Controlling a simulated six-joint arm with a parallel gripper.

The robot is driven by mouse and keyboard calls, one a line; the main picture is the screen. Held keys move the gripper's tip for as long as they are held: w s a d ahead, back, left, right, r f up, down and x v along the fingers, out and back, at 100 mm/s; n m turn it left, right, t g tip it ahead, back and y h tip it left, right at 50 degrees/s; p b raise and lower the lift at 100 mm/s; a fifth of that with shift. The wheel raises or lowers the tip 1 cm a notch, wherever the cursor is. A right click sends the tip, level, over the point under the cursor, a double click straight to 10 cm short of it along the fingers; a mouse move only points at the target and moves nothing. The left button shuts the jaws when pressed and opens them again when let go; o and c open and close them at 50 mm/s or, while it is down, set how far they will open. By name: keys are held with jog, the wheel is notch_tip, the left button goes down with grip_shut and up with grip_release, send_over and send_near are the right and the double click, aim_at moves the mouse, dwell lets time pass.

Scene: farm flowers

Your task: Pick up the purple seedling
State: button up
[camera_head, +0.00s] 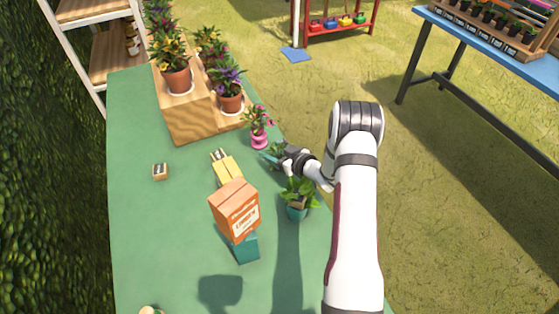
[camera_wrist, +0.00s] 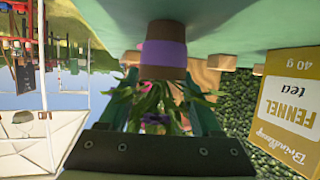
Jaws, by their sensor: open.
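In the wrist view, which is upside down, a brown pot with a purple band (camera_wrist: 163,52) holds a seedling with green leaves and a small purple bloom (camera_wrist: 155,122). My gripper (camera_wrist: 160,88) is open, with its teal fingers on either side of the leaves and stem. I cannot tell whether they touch the plant. In the head view my gripper (camera_head: 268,157) is low over the green table, beside green leaves (camera_head: 278,148); the pot there is hidden behind my gripper.
A pink-potted plant (camera_head: 259,140) stands close behind my gripper, and a teal-potted plant (camera_head: 297,212) in front. An orange box (camera_head: 235,208) and a yellow box (camera_head: 228,170) stand to the left. A wooden stand (camera_head: 190,122) holds several flowers. The table's left part is mostly clear.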

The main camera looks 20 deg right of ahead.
grip_shut()
dwell(0.3)
